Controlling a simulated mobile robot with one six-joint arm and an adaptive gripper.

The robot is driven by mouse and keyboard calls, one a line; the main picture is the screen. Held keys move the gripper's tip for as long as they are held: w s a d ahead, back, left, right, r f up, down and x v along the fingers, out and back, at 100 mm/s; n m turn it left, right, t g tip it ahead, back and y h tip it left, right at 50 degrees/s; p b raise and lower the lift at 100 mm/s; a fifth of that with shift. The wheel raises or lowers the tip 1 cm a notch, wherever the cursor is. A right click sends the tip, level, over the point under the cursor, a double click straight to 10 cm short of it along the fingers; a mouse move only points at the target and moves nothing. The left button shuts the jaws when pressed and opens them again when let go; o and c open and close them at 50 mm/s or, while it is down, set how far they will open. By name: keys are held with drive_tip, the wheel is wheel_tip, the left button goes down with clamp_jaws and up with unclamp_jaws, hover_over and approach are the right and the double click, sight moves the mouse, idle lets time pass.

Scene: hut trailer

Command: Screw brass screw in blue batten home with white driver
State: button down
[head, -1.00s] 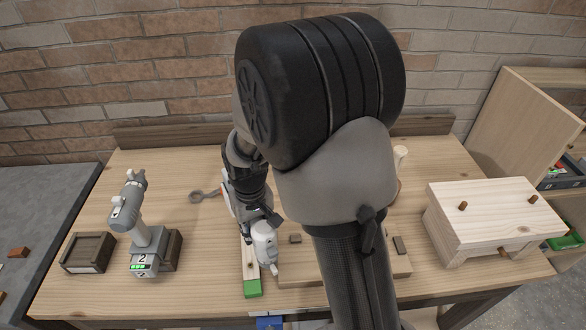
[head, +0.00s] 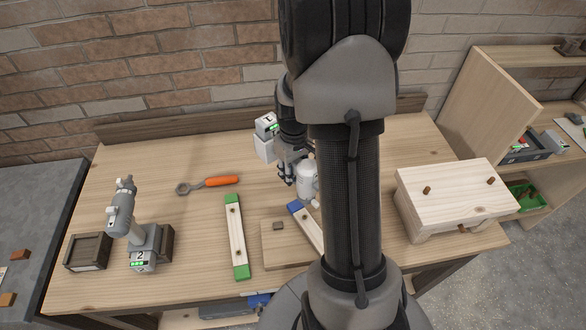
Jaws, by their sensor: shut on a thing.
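My gripper (head: 291,174) is shut on the white driver (head: 308,181), which hangs at the far end of the blue batten (head: 308,229). The batten has a blue end and a pale wooden body; its near part is hidden behind my arm. I cannot tell whether the driver's tip touches it. The brass screw cannot be made out. A second batten (head: 236,240) with green ends lies to the left, with small dark spots along its face.
A grey driver (head: 121,207) stands in dock 2 at left, beside a dark box (head: 88,251). Dock 1 (head: 265,147) stands behind my gripper. An orange-handled wrench (head: 207,185) lies at the back. A wooden stand (head: 456,200) is at right.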

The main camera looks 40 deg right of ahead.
drive_tip(key=shift+f, duration=0.1)
idle(0.3)
drive_tip(key=shift+f+b, duration=2.2)
drive_tip(key=shift+f, duration=0.6)
drive_tip(key=shift+f+b, duration=0.5)
drive_tip(key=shift+f, duration=0.05)
drive_tip(key=shift+f+b, duration=0.4)
drive_tip(key=shift+f, duration=0.1)
idle(0.4)
